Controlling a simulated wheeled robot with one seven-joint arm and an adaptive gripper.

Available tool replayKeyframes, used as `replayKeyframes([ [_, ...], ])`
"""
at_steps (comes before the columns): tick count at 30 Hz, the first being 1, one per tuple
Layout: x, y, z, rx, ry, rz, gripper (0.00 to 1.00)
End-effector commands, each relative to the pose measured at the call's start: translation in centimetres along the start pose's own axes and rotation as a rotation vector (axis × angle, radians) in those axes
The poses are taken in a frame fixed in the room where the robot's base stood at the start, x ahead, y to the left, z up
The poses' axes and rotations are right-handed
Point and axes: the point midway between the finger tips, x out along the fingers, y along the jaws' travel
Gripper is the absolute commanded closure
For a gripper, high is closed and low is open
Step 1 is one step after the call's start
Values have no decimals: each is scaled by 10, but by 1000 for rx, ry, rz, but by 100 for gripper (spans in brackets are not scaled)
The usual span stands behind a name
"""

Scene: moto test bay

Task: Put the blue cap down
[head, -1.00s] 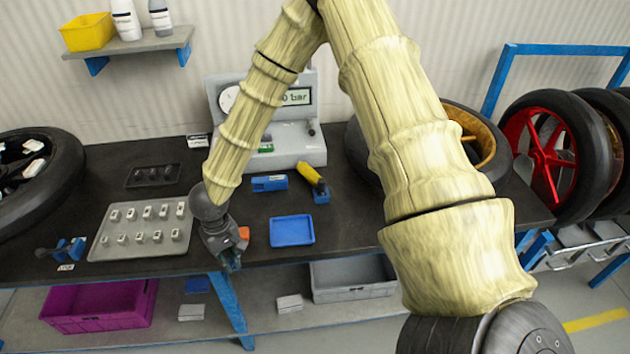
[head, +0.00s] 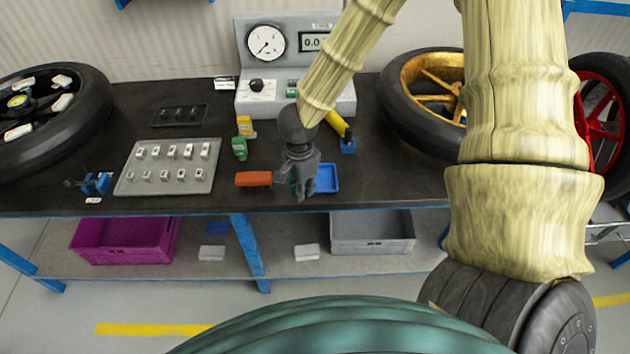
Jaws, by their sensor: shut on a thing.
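My gripper (head: 303,190) hangs fingers down over the front part of the dark bench, at the left edge of a small blue tray (head: 328,178). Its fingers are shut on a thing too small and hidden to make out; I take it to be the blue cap. The gripper covers part of the tray. I cannot tell whether the fingertips touch the tray or the bench. No loose blue cap shows on the visible part of the bench.
A grey tray of weights (head: 168,182) is further left. The gauge unit (head: 263,92) and a yellow tool (head: 339,124) are behind.

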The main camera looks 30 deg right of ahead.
Motion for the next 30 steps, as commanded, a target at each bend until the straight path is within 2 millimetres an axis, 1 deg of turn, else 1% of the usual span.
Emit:
replayKeyframes([
  [6,-4,19,-18,355,0,-1,94],
  [15,-9,47,-39,841,-1,0,95],
  [21,-11,65,-49,1156,-1,0,95],
  [30,-14,93,-60,1606,-1,1,95],
])
